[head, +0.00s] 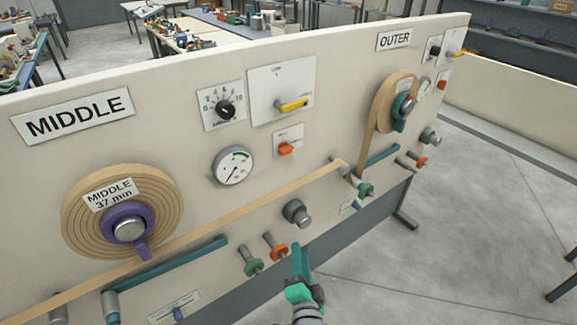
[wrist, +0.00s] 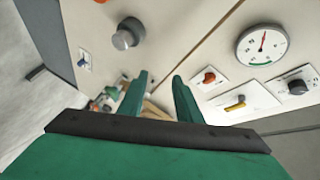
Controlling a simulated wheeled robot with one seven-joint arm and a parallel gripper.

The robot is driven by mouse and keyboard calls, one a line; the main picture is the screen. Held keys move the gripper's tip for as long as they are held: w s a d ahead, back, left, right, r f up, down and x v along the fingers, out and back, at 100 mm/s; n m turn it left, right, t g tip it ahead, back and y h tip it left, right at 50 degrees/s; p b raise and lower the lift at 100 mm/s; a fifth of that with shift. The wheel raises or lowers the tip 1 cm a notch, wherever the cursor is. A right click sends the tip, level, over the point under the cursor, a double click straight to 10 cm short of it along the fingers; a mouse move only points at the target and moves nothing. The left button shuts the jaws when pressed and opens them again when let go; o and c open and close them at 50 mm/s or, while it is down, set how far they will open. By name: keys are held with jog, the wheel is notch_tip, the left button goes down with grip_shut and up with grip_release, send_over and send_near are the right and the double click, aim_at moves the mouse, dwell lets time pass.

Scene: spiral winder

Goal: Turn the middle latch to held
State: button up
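The panel's left part carries the MIDDLE sign (head: 73,115). Below it is a tan wound roll (head: 78,222) labelled "MIDDLE 37 min", with a purple collar (head: 118,219) whose lever points down. To its right are a yellow handle (head: 292,104) lying nearly level on a white plate and a small orange knob (head: 286,149). No part is marked as a latch, so I cannot tell which it is. The wrist view also shows the orange knob (wrist: 208,76) and yellow handle (wrist: 236,102). My gripper (head: 301,250) is low in front of the panel, its fingers (wrist: 161,77) apart and empty.
A tan strip (head: 250,212) runs across the panel to the OUTER roll (head: 384,100). A grey knob (head: 297,213), green peg (head: 251,262) and orange peg (head: 275,246) stick out near my gripper. A gauge (head: 232,167) and black dial (head: 224,109) sit higher.

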jog(key=w+r+m+y, duration=0.1)
jog(key=w+r+m, duration=0.1)
jog(key=w+r, duration=0.7)
jog(key=m+y, duration=0.1)
jog(key=y, duration=0.1)
send_near(288, 152)
jog(key=shift+t, duration=0.4)
jog(key=x, duration=0.8)
jog(key=shift+w+a+f, duration=0.15)
jog(key=shift+f, duration=0.25)
grip_shut()
